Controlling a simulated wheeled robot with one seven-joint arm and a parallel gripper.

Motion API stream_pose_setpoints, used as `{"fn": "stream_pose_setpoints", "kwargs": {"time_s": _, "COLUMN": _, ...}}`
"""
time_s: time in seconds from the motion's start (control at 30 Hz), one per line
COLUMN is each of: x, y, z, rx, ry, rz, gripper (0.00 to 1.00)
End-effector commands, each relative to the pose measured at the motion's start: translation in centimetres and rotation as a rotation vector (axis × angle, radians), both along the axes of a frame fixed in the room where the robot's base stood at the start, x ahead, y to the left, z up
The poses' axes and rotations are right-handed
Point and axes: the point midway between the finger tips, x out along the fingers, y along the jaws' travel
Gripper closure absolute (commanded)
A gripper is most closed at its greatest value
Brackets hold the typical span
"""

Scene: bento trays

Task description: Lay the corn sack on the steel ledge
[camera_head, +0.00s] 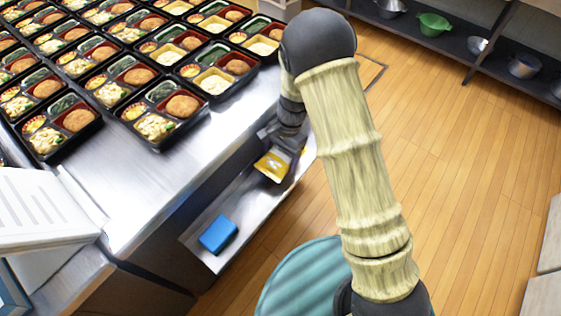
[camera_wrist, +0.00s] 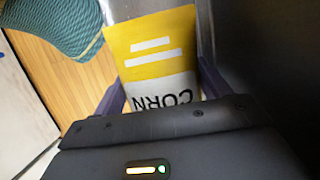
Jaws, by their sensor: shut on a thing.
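The corn sack (camera_wrist: 150,50) is yellow and white with the word CORN on it. It fills the space between the two fingers of my gripper (camera_wrist: 163,85) in the wrist view. In the head view the sack (camera_head: 272,167) shows low at the end of my gripper (camera_head: 282,152), over the far part of the steel ledge (camera_head: 207,254). My gripper is shut on the sack. I cannot tell whether the sack touches the ledge. The ledge is a narrow shelf along the side of the counter, below its top.
A blue block (camera_head: 218,234) lies on the near part of the ledge. Several bento trays (camera_head: 165,113) fill the steel counter (camera_head: 150,185) above. A teal ribbed round thing (camera_head: 300,280) stands beside the ledge. Shelves with bowls (camera_head: 433,24) stand at the back right.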

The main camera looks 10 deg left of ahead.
Motion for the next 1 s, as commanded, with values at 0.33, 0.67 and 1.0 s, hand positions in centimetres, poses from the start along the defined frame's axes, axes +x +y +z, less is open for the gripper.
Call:
{"fn": "stream_pose_setpoints", "kwargs": {"time_s": 0.33, "x": 0.0, "y": 0.0, "z": -3.0, "rx": 0.0, "ry": -0.001, "rz": 0.0, "gripper": 0.58}}
{"fn": "stream_pose_setpoints", "kwargs": {"time_s": 0.67, "x": 0.0, "y": 0.0, "z": -3.3, "rx": 0.0, "ry": 0.0, "rz": 0.0, "gripper": 0.16}}
{"fn": "stream_pose_setpoints", "kwargs": {"time_s": 1.0, "x": 0.0, "y": 0.0, "z": -3.0, "rx": -0.001, "ry": -0.001, "rz": 0.0, "gripper": 0.16}}
